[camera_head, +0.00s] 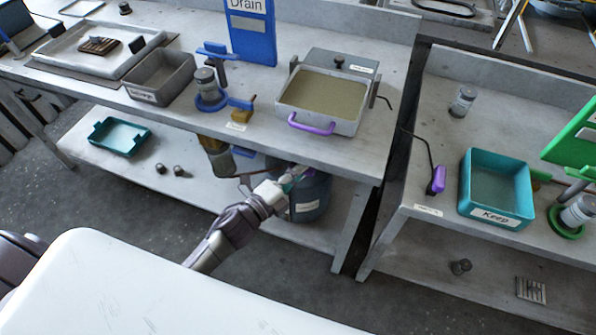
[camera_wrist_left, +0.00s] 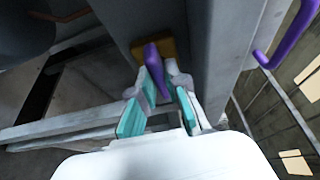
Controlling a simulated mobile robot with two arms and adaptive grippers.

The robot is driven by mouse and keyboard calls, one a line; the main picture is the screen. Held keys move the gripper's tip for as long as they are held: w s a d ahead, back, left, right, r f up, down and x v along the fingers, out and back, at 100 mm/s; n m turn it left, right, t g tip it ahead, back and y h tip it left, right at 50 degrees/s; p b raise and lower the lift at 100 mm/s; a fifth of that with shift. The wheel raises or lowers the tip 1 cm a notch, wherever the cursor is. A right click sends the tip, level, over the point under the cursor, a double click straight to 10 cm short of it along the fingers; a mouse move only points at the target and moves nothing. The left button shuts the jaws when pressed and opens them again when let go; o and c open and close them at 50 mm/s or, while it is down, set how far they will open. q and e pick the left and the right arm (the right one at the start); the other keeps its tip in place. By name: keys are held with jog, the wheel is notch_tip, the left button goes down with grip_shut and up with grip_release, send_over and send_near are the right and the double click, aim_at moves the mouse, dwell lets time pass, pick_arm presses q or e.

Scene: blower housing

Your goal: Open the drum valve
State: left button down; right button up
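The dark blue-grey drum (camera_head: 312,200) stands on the lower shelf under the workbench, partly hidden by my left gripper. My left gripper (camera_head: 291,180) reaches in from the front, at the drum's upper left side. In the left wrist view, a valve shows with a purple lever (camera_wrist_left: 153,68) and a brass-yellow body (camera_wrist_left: 168,46) behind it. The teal-padded fingers of my left gripper (camera_wrist_left: 159,112) are apart, with the lever's near end at the gap between them. Contact with the lever cannot be made out. My right gripper is out of view.
The bench edge and a grey tray (camera_head: 322,90) with a purple handle (camera_head: 311,126) are above the drum. A bench leg (camera_head: 352,225) stands to its right. A teal tray (camera_head: 120,136) and two small dark parts lie left on the lower shelf.

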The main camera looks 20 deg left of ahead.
pick_arm(q)
jog(key=shift+f, duration=0.1)
jog(key=shift+d+f+n+t+y+b, duration=0.1)
jog(key=shift+n+t+y+b, duration=0.95)
jog(key=shift+n, duration=2.2)
jog(key=shift+d+f+n+t+y+b, duration=0.1)
jog(key=shift+n+t+y+b, duration=0.75)
jog(key=shift+n, duration=2.35)
jog(key=shift+f+n+t+y+b, duration=0.1)
jog(key=shift+n+t+y+b, duration=0.85)
jog(key=shift+n, duration=2.3)
jog(key=shift+h+b, duration=0.35)
jog(key=shift+b, duration=0.2)
jog(key=c, duration=1.2)
grip_release()
jog(key=shift+r, duration=0.1)
jog(key=shift+s, duration=0.1)
